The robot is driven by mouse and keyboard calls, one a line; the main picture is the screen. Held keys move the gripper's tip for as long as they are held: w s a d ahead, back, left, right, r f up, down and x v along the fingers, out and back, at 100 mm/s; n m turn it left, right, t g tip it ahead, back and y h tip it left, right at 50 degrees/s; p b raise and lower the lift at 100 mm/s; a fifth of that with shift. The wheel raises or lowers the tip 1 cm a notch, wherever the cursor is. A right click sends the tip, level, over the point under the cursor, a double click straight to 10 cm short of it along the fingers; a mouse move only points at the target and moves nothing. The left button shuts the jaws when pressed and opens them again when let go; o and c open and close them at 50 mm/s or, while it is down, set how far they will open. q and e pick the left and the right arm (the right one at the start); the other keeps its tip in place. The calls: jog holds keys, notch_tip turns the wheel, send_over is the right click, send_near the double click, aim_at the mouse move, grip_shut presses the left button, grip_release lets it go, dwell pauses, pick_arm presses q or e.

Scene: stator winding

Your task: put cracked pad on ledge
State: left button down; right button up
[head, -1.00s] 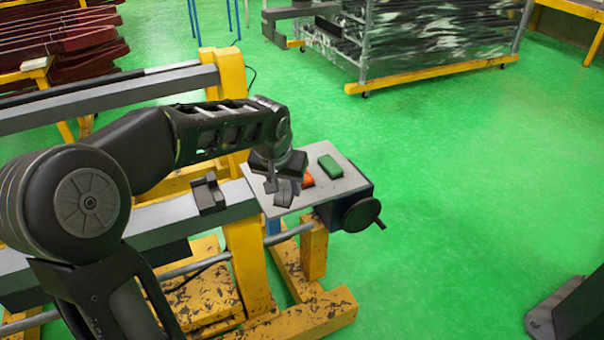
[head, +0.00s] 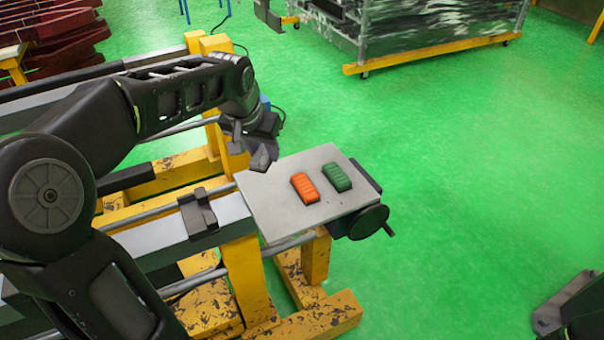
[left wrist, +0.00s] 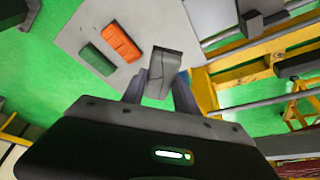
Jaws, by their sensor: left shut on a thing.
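The cracked pad (left wrist: 164,66) is a grey block with a thin dark crack line across its face. My left gripper (left wrist: 160,92) is shut on it, with one finger on each side. In the head view my left gripper (head: 260,140) holds the pad (head: 262,158) by the far left edge of a light grey plate (head: 268,205). Whether the pad touches the plate is unclear. Nothing in view is plainly marked as the ledge.
An orange pad (head: 305,188) and a green pad (head: 337,177) lie side by side on the plate. A dark block (head: 198,212) sits on the grey beam. A handwheel (head: 370,221) is at the plate's right.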

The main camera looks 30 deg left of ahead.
pick_arm(q)
jog(key=shift+s+d+r, duration=0.15)
jog(key=shift+s, duration=0.05)
send_over(269, 189)
jog(key=s, duration=0.1)
jog(key=shift+s+d+f, duration=0.1)
jog(key=shift+f, duration=1.5)
jog(key=shift+s+d+f, duration=0.1)
jog(key=shift+f, duration=1.5)
jog(key=shift+f+p, duration=0.3)
jog(key=shift+f, duration=1.55)
jog(key=shift+f, duration=0.1)
jog(key=shift+f, duration=0.15)
jog(key=c, duration=0.9)
grip_release()
jog(key=shift+c, duration=0.2)
jog(key=shift+r, duration=0.2)
